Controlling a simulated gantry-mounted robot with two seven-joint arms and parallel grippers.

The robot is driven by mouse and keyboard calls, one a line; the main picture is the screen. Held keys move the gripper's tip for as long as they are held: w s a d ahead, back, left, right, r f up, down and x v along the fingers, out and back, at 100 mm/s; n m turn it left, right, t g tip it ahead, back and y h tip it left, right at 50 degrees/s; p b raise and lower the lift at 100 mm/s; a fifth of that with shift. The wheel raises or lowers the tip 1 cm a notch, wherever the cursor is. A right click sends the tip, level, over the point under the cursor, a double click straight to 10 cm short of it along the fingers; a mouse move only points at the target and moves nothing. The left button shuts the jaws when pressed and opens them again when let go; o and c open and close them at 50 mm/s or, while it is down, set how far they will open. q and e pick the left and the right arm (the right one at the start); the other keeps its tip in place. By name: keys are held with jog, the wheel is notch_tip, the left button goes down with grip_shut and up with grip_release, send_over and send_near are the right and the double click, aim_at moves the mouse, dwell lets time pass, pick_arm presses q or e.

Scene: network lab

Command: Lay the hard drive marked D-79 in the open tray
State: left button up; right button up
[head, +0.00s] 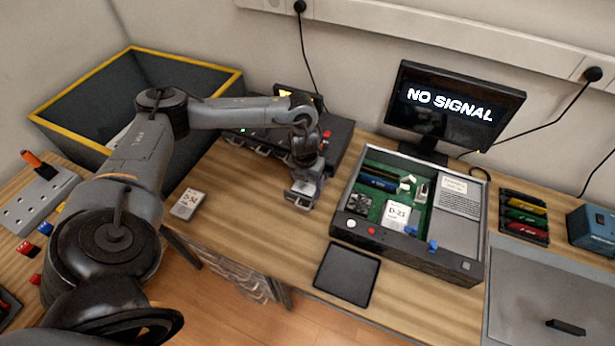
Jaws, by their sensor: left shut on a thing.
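My left gripper (302,197) points down in front of a dark drive unit (338,140). It is shut on a small pale grey thing; the jaws hide much of it and no marking on it can be read. Several tray fronts (262,151) line the unit's front edge. My arm hides part of the unit, and I cannot tell which tray is open. No D-79 label is readable. One hard drive (188,205), with a label that seems to read D-52, lies on the table at left. Another drive (397,215), marked D-23, lies in an open case. My right gripper is not in view.
The open case (408,254) with green boards stands at right, before a NO SIGNAL monitor (452,105). A black mat (347,274) lies near the front edge. A yellow-rimmed bin (85,145) stands at left. Bare wood (245,215) lies between the D-52 drive and my gripper.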

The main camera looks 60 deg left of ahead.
pick_arm(q)
jog(key=shift+r, duration=0.1)
dwell(0.7)
jog(key=shift+p, duration=0.4)
dwell(0.5)
jog(key=shift+p, duration=0.3)
dwell(0.7)
dwell(0.6)
jog(key=shift+f, duration=0.25)
jog(key=shift+p, duration=0.45)
dwell(0.3)
dwell(0.6)
jog(key=shift+f, duration=0.45)
dwell(0.3)
